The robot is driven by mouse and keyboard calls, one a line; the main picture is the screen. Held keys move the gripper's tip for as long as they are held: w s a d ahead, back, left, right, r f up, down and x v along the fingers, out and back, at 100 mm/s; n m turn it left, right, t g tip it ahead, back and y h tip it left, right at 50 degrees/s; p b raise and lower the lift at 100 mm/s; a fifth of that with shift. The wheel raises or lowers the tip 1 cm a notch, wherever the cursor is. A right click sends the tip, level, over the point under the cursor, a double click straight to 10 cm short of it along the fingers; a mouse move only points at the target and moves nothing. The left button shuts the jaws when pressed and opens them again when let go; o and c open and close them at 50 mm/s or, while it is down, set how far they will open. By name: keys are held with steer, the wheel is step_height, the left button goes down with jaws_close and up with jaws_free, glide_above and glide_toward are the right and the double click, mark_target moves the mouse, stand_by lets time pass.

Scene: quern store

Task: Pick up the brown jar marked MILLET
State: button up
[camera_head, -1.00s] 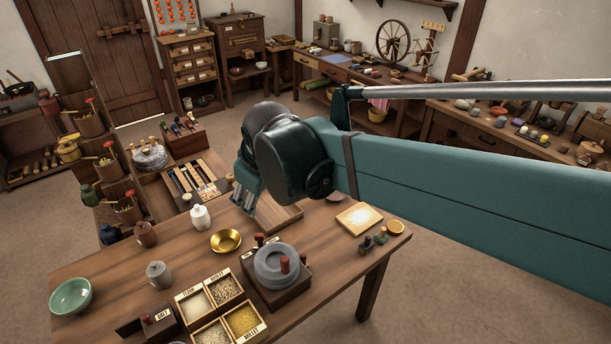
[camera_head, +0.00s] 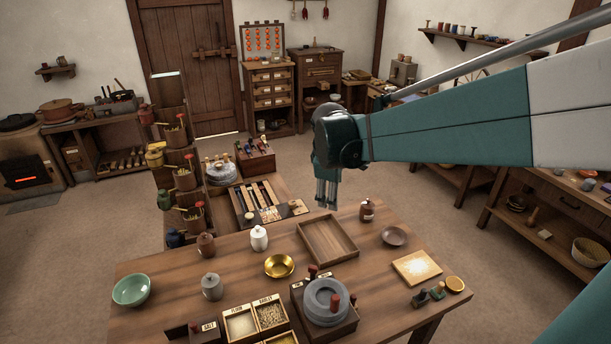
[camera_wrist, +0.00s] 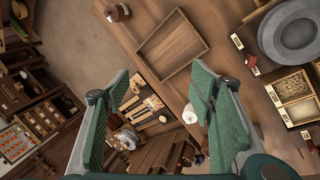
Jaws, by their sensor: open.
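Two brown lidded jars stand on the table in the head view. One jar (camera_head: 367,211) is at the far edge, right of the wooden tray, with a pale mark on its front too small to read. The other jar (camera_head: 206,244) is at the left, beside the white jar. I cannot tell which one is marked MILLET. My gripper (camera_head: 327,203) hangs above the far table edge, left of the right-hand jar and apart from it. The wrist view shows my gripper (camera_wrist: 163,88) open and empty, with a brown jar (camera_wrist: 116,12) at the top.
An empty wooden tray (camera_head: 328,240) lies near the gripper. Grain boxes stand in front.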

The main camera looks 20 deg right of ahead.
steer(key=w+d+f+n+g+h+p, duration=0.15)
steer(key=w+d+f+n, duration=0.35)
steer(key=w+d+f, duration=0.5)
steer(key=n+g+p, duration=0.1)
steer(key=n+g, duration=0.1)
steer(key=n, duration=0.1)
glide_toward(368, 204)
step_height(368, 204, down, 3)
steer(key=shift+w+d+f+n+g, duration=0.15)
steer(key=shift+w+d+n+g, duration=0.15)
steer(key=shift+w, duration=0.25)
steer(key=shift+d, duration=0.1)
steer(key=shift+x, duration=1.25)
steer(key=shift+d+b+x, duration=0.2)
steer(key=shift+b+x, duration=0.6)
steer(key=shift+x, duration=1.8)
steer(key=shift+s, duration=0.1)
steer(key=c, duration=1.1)
